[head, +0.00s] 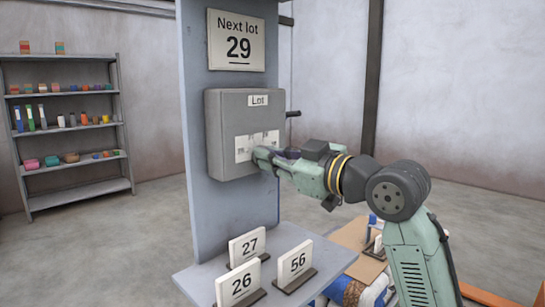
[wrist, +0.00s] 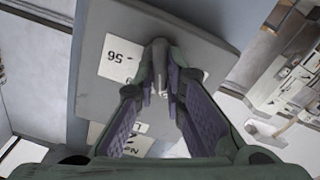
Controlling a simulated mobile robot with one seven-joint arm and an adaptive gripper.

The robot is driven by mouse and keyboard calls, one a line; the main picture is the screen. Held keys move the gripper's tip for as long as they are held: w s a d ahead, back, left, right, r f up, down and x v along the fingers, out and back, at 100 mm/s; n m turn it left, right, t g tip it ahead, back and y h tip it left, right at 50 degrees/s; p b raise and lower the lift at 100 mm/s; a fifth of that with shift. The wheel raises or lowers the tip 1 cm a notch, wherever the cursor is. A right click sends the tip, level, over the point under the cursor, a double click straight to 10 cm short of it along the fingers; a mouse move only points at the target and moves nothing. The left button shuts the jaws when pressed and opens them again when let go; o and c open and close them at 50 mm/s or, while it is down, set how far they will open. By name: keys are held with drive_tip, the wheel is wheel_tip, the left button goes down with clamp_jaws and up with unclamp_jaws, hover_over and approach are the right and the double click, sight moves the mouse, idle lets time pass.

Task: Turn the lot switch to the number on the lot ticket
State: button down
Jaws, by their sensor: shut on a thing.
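The lot ticket (head: 237,40) is a white plate on the blue-grey panel and reads "Next lot 29". Below it is a grey box (head: 226,108) labelled "Lot", with white number labels (head: 243,148) on its front. My gripper (head: 262,155) reaches the box front from the right and hides the switch in the head view. In the wrist view, the dark grey lot switch (wrist: 159,55) stands between my purple-padded fingers (wrist: 162,88), which are shut on it. A label reading 56 (wrist: 122,57) shows upside down beside it. I cannot tell which number the switch points to.
Number cards 27 (head: 247,246), 26 (head: 239,284) and 56 (head: 296,264) stand on the ledge (head: 205,280) below the box. A dark handle (head: 294,114) sticks out from the box's right side. A shelf rack (head: 68,130) stands far left.

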drive_tip(key=shift+w+d+r+m+p, duration=0.1)
drive_tip(key=shift+m+p, duration=0.9)
drive_tip(key=shift+m, duration=1.2)
drive_tip(key=shift+w+d+m+p, duration=0.1)
drive_tip(key=shift+m+p, duration=0.85)
drive_tip(key=shift+m, duration=1.25)
drive_tip(key=c, duration=1.7)
unclamp_jaws()
drive_tip(key=shift+o, duration=0.2)
drive_tip(key=shift+s, duration=0.1)
